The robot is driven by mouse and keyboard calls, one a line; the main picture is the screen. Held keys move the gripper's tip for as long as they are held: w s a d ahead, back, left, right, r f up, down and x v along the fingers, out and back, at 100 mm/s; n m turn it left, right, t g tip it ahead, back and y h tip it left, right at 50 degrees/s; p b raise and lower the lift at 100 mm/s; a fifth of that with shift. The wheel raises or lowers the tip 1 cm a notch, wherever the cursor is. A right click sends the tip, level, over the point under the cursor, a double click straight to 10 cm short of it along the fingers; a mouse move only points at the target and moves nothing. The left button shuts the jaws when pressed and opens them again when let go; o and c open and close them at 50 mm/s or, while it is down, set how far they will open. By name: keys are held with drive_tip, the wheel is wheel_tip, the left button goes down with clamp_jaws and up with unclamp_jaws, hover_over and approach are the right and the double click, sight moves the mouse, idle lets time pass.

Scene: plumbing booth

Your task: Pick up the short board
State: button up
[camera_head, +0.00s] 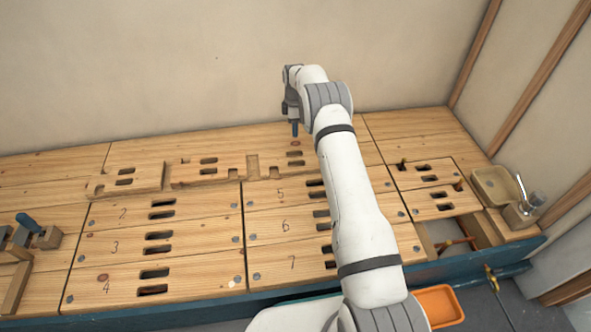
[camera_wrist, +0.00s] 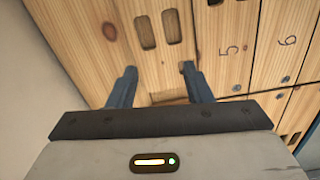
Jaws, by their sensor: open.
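Several slotted wooden boards lie on the bench, and I cannot tell for sure which is the short board. My gripper (camera_head: 295,132) hangs fingers-down over the back row, near a pale board with two slots (camera_head: 293,164). In the wrist view my gripper (camera_wrist: 160,80) is open, its two blue fingers apart and nothing held between them. A board with two slots (camera_wrist: 148,35) lies just ahead of the fingers. Two shorter slotted boards (camera_head: 424,174) lie at the right of the bench. My arm hides part of the middle boards.
Numbered boards (camera_head: 135,247) cover the front of the bench. An open gap (camera_head: 447,238) with a pipe shows at the front right. A tan tray (camera_head: 494,185) stands at the right end, blue-handled tools (camera_head: 28,226) at the left. An orange bin (camera_head: 438,305) is on the floor.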

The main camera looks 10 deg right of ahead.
drive_tip(key=n+b, duration=0.2)
drive_tip(key=b, duration=0.1)
hover_over(296, 159)
drive_tip(key=f, duration=1.2)
drive_tip(key=shift+w+a, duration=0.15)
drive_tip(key=shift+a, duration=0.15)
drive_tip(key=f+b, duration=0.2)
drive_tip(key=f, duration=0.1)
drive_tip(key=f+b, duration=0.1)
drive_tip(key=f, duration=0.1)
drive_tip(key=shift+d+f, duration=0.25)
drive_tip(key=shift+r, duration=0.1)
drive_tip(key=shift+c, duration=0.3)
clamp_jaws()
